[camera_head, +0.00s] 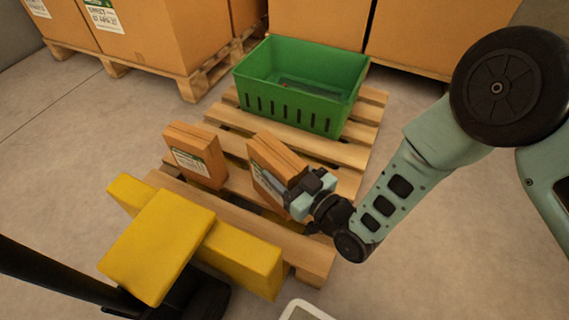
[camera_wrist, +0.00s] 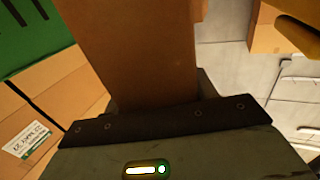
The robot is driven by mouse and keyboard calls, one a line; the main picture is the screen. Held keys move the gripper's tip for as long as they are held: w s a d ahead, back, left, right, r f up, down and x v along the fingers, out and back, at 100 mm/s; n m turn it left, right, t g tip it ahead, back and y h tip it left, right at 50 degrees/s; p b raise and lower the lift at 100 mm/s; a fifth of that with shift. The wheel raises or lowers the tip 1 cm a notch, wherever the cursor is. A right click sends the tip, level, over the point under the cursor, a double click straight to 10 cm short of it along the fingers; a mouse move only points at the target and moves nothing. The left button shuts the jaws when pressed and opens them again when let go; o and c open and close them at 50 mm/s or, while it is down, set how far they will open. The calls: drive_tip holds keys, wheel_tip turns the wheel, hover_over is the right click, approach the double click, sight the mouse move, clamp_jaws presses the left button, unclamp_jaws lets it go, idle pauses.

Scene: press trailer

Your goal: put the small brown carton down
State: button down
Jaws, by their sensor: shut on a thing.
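A small brown carton (camera_head: 268,172) with a white and green label is at my gripper (camera_head: 297,193) in the head view, over the front right of a wooden pallet (camera_head: 230,208). My gripper is shut on it. In the wrist view the carton (camera_wrist: 145,50) fills the space just ahead of the gripper (camera_wrist: 165,120). Whether its underside touches the pallet slats, I cannot tell. A second small brown carton (camera_head: 196,155) with a similar label stands on the pallet to the left, apart from the held one.
A green crate (camera_head: 300,115) stands on the back of the pallet, behind the cartons. A yellow block-like object (camera_head: 160,245) is at the pallet's front left. Large boxes (camera_head: 150,40) on pallets line the back. Bare concrete floor (camera_head: 65,150) lies left.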

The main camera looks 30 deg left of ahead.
drive_tip(key=shift+f+b, duration=1.3)
drive_tip(key=shift+f, duration=1)
drive_tip(key=shift+c, duration=2.4)
unclamp_jaws()
drive_tip(key=shift+f, duration=0.15)
drive_tip(key=p+v, duration=0.6)
drive_tip(key=v, duration=0.6)
drive_tip(key=shift+r, duration=0.2)
